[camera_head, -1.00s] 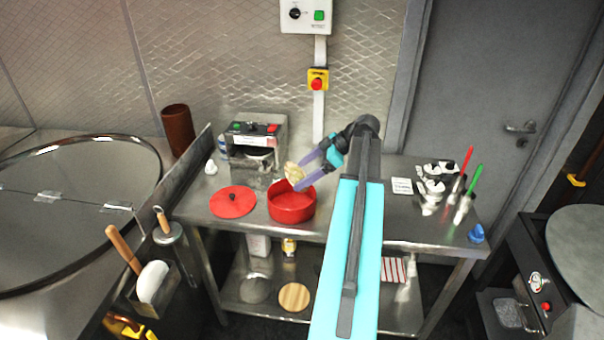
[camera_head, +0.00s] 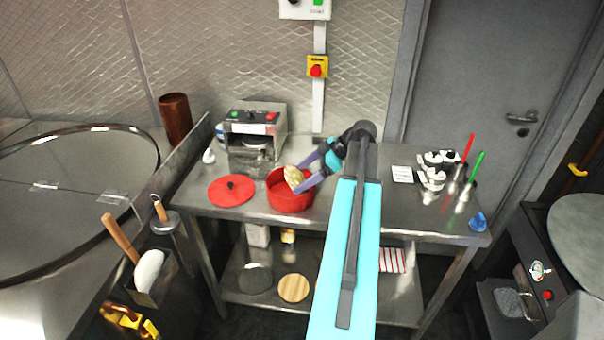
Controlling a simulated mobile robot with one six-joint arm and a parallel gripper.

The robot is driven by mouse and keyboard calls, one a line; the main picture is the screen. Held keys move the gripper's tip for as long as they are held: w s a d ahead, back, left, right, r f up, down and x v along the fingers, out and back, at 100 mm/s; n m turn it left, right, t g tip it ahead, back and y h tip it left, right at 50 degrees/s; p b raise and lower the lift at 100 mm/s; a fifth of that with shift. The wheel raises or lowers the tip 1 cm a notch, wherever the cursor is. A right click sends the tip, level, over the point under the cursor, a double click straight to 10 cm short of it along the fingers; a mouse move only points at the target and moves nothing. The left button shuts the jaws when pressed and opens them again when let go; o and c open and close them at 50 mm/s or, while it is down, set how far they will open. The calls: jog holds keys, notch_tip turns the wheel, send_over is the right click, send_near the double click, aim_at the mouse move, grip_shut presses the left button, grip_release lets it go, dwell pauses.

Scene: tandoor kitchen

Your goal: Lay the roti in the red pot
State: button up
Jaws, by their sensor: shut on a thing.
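The red pot (camera_head: 289,203) stands uncovered on the metal table, with its red lid (camera_head: 231,191) lying flat to its left. My gripper (camera_head: 298,181) comes in from the right and is shut on the roti (camera_head: 293,177), a pale, browned flatbread. The roti is tilted and shows over the pot's opening, at about rim height. I cannot tell whether it touches the pot. The roti and my gripper hide part of the pot's inside.
A metal machine (camera_head: 254,134) stands behind the pot and lid. White pieces (camera_head: 434,168) and upright red and green tools (camera_head: 474,172) stand at the table's right. The metal table (camera_head: 225,211) has a narrow clear strip along its front edge.

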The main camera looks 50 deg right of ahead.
aim_at(287, 171)
notch_tip(287, 171, down, 2)
jog(key=shift+f+b, duration=0.15)
jog(key=shift+b, duration=0.6)
jog(key=shift+s+a+f, duration=0.1)
jog(key=shift+s+f, duration=0.1)
jog(key=shift+f, duration=0.2)
jog(key=o, duration=0.4)
jog(key=shift+a+b, duration=0.1)
jog(key=shift+b, duration=0.2)
jog(key=shift+o, duration=0.2)
jog(key=shift+w+a+r+p, duration=0.15)
jog(key=shift+w+a+r, duration=0.1)
jog(key=shift+w+r, duration=0.3)
jog(key=shift+w+a+r+p, duration=0.15)
jog(key=shift+w+a+r, duration=0.05)
jog(key=shift+w+r, duration=0.35)
jog(key=shift+w+a+r+p, duration=0.15)
jog(key=shift+w+a+r, duration=0.15)
jog(key=shift+w+r, duration=0.25)
jog(key=shift+w+a+r+p, duration=0.1)
jog(key=shift+w+a+r, duration=0.2)
jog(key=shift+r, duration=0.4)
jog(key=shift+w+a+r+p, duration=0.15)
jog(key=shift+w+a+r, duration=0.1)
jog(key=shift+w+r, duration=0.3)
jog(key=shift+r, duration=0.1)
